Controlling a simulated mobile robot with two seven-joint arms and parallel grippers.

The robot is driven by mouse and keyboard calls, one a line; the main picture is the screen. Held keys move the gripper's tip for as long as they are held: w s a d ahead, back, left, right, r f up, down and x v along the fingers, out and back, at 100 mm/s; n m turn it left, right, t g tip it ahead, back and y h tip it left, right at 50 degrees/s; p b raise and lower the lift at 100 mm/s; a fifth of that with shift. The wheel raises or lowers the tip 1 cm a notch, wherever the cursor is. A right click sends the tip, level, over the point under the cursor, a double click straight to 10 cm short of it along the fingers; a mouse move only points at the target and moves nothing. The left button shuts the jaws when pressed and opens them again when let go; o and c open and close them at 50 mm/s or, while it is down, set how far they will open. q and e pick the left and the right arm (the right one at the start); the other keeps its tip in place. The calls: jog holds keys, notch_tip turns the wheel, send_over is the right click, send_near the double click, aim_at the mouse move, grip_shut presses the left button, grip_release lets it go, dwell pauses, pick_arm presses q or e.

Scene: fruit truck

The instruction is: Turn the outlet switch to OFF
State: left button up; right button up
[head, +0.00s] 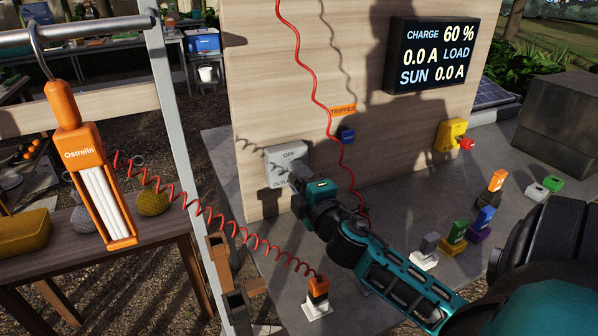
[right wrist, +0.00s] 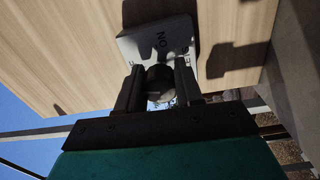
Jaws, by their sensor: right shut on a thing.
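The outlet switch (head: 286,152) is a grey box low on the wooden panel, with OFF on its upper part and a partly covered outlet label below. My right gripper (head: 297,176) is at its front and hides the knob in the head view. In the right wrist view, the round dark knob (right wrist: 160,82) sits between the two fingers of my right gripper (right wrist: 160,92), which is shut on it. The knob's pointing direction cannot be told. My left gripper is not in view.
A display (head: 431,54) reads charge 60 %, with load and sun at 0.0 A. A TRIPPED label (head: 343,111) sits above a blue part (head: 347,136). A yellow box with a red knob (head: 453,134) is at right. Coloured plugs (head: 453,235) and a coiled red cable (head: 232,228) are nearby.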

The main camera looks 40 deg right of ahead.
jog(key=shift+n+p, duration=0.5)
jog(key=shift+n, duration=0.7)
jog(key=o, duration=1)
jog(key=shift+o, duration=0.2)
